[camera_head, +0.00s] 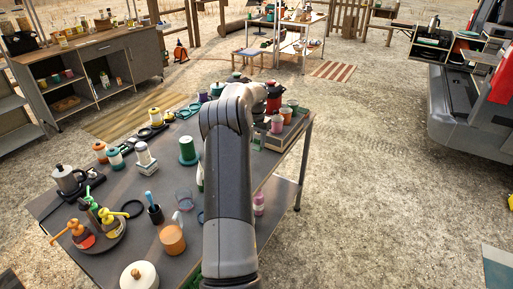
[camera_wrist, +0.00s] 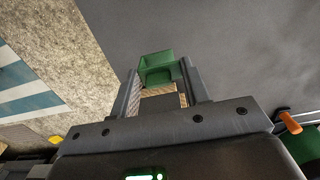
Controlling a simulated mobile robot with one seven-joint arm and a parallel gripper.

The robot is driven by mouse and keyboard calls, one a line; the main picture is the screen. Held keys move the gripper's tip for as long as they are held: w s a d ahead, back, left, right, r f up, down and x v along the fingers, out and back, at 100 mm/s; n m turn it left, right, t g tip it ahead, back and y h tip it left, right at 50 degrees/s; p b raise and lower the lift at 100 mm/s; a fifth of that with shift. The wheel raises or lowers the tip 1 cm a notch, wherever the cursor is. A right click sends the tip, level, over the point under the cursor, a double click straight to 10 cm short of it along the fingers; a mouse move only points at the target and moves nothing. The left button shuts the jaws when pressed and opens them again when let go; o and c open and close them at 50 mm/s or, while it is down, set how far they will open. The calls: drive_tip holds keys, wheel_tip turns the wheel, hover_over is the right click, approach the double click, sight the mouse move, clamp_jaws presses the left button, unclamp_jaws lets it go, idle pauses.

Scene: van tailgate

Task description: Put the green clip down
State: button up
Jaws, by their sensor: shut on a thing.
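The green clip (camera_wrist: 157,65) shows in the wrist view between the fingertips of my gripper (camera_wrist: 160,78). The jaws are shut on it, and a small tan-edged part shows just below it between the fingers. A plain grey surface lies beyond the clip; I cannot tell how far the clip is from it. In the head view my arm covers the middle of the dark table (camera_head: 50,207), and my gripper and the clip are hidden there.
The table is crowded: a grey pot (camera_head: 68,179), a tray of colourful bottles (camera_head: 104,241), an orange mug (camera_head: 172,240), a white lidded jar (camera_head: 139,275) and a green cylinder (camera_head: 188,151). In the wrist view an orange-ended item (camera_wrist: 290,122) lies at right.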

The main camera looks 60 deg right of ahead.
sight(257, 142)
drive_tip(key=shift+f, duration=1.95)
drive_tip(key=o, duration=0.9)
drive_tip(key=shift+f, duration=0.15)
drive_tip(key=shift+o, duration=0.2)
